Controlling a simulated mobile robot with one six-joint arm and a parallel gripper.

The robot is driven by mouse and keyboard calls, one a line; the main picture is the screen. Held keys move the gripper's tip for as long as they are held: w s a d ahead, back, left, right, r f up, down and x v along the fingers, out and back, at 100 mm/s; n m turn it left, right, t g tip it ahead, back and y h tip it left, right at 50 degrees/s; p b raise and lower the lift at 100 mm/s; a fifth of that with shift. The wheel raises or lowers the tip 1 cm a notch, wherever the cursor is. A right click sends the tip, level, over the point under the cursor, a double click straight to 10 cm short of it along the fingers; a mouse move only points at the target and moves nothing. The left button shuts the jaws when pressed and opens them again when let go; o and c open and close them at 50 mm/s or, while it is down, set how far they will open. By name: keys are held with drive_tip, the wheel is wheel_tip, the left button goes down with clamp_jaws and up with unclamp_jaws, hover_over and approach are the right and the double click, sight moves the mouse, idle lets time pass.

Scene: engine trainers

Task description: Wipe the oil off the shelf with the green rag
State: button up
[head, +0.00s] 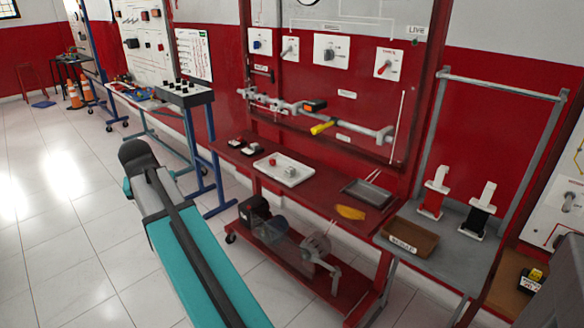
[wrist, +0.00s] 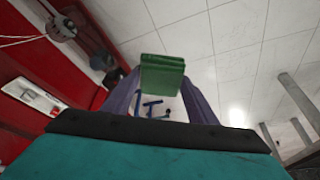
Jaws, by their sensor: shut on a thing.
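The green rag (wrist: 162,76) is a folded block held between the fingertips of my gripper (wrist: 161,84) in the wrist view. The gripper is shut on it, in the air, with floor tiles behind it. In the head view my teal arm reaches up from the bottom; the gripper and rag cannot be made out there. The red shelf (head: 325,207) of the trainer stands to the right of my arm, apart from it.
A grey bench (head: 455,246) with a brown box (head: 408,240) stands right. A motor (head: 264,226) is below.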

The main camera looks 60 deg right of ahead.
drive_tip(key=s+d+m+g+p, duration=0.1)
drive_tip(key=s+d+m+p, duration=0.25)
drive_tip(key=d, duration=0.55)
drive_tip(key=s+d+m+g+h+p, duration=0.1)
drive_tip(key=s+d+m+g+p, duration=0.2)
drive_tip(key=d, duration=0.6)
drive_tip(key=s+d+m+p, duration=0.3)
drive_tip(key=s+d+m, duration=0.15)
drive_tip(key=d, duration=0.45)
drive_tip(key=s+d+m+g+p, duration=0.1)
drive_tip(key=s+d+m+p, duration=0.3)
drive_tip(key=s+d, duration=0.5)
drive_tip(key=s+d+m+g+y+p, duration=0.1)
drive_tip(key=s+d+m+g+p, duration=0.1)
drive_tip(key=s+d+m+p, duration=0.3)
drive_tip(key=s+d+f, duration=0.1)
drive_tip(key=s+d, duration=0.3)
drive_tip(key=s, duration=0.5)
drive_tip(key=shift+s+d, duration=0.2)
drive_tip(key=shift+d, duration=0.05)
